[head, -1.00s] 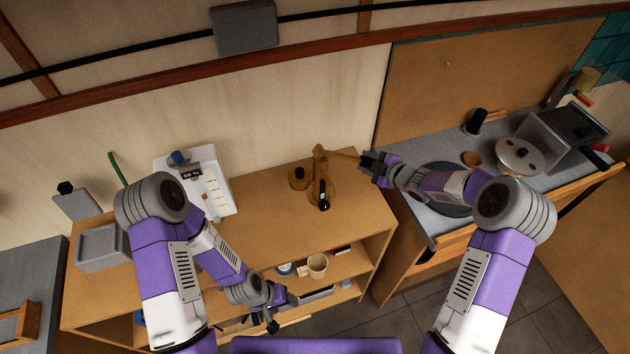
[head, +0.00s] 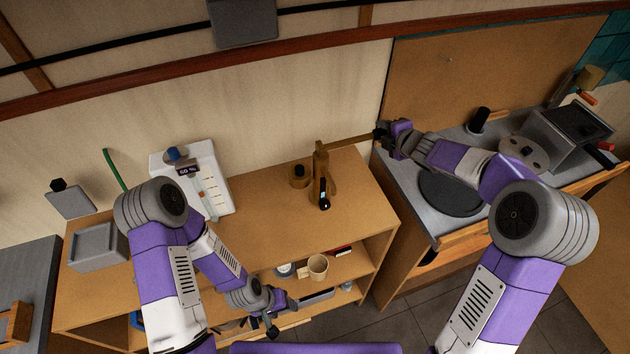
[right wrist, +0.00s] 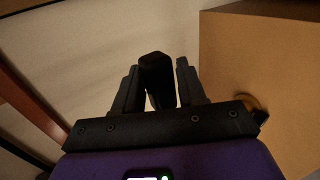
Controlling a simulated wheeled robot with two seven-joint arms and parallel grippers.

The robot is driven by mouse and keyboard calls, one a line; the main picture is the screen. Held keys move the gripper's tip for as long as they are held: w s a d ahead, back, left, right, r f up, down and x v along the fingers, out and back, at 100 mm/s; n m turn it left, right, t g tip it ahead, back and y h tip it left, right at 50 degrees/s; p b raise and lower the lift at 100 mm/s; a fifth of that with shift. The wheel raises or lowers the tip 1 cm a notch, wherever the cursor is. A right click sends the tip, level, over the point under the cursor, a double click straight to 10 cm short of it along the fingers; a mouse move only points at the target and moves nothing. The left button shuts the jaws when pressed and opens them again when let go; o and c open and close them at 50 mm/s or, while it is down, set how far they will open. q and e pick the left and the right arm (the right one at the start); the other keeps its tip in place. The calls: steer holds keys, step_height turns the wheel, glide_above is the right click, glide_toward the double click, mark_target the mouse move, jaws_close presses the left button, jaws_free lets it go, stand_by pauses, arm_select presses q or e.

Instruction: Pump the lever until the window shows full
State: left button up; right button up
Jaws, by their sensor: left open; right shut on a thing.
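A brass-coloured pump (head: 321,168) stands on the wooden cabinet top. Its lever (head: 348,143) runs right from the pump's top and slopes slightly up in the head view. My right gripper (head: 381,134) is shut on the lever's dark end. In the right wrist view a black grip (right wrist: 156,75) sits between its fingers. A small lit window (head: 323,194) shows on the pump's black front part, too small to read. My left gripper (head: 277,316) is open and empty, low in front of the cabinet shelves, away from the pump.
A white panel (head: 205,170) with a display seeming to read 50 % stands left of the pump. A small brass pot (head: 299,175) is beside the pump. A mug (head: 317,266) sits on the shelf below. A grey counter with a black round plate (head: 450,192) lies right.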

steer(key=shift+w+r, duration=0.1)
steer(key=shift+r, duration=0.3)
